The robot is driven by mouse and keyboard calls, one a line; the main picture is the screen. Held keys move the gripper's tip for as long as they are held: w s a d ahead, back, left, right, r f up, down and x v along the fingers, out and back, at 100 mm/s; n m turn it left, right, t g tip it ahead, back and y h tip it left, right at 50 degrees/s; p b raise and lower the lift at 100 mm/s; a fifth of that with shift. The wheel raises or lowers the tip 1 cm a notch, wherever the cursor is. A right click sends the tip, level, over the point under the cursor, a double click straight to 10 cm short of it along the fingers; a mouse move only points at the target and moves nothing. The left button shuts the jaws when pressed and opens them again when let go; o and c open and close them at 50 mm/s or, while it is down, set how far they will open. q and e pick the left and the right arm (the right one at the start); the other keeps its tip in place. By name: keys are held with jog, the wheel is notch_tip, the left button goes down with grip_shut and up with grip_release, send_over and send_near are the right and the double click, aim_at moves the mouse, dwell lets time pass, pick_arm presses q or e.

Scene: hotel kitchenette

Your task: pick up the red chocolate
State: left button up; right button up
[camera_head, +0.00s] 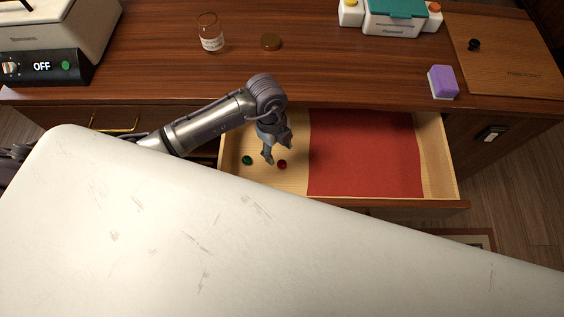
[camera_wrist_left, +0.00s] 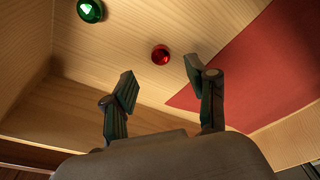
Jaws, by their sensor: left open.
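The red chocolate (camera_head: 282,165) is a small shiny ball on the light wooden floor of the open drawer (camera_head: 438,160). A green one (camera_head: 247,160) lies to its left. My left gripper (camera_head: 277,154) is inside the drawer area, open and empty, pointing down near the red chocolate. In the left wrist view the red chocolate (camera_wrist_left: 160,54) shows beyond the fingertips (camera_wrist_left: 160,78), between them and nearer the right finger, and apart from both. The green chocolate (camera_wrist_left: 90,10) is at the upper left there. My right gripper is not in view.
A red sheet (camera_head: 365,155) covers the drawer's middle and right. The drawer walls are close around my gripper.

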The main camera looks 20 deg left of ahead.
aim_at(282, 163)
pick_arm(q)
jog(key=shift+s+d+f, duration=0.1)
jog(key=shift+d+f, duration=0.1)
jog(key=shift+f, duration=0.8)
jog(key=shift+s+d+f, duration=0.1)
jog(key=shift+d+f, duration=0.05)
jog(key=shift+f, duration=0.85)
jog(key=shift+s+d+f, duration=0.1)
jog(key=shift+d+f, duration=0.1)
jog(key=shift+f, duration=0.8)
jog(key=c, duration=0.9)
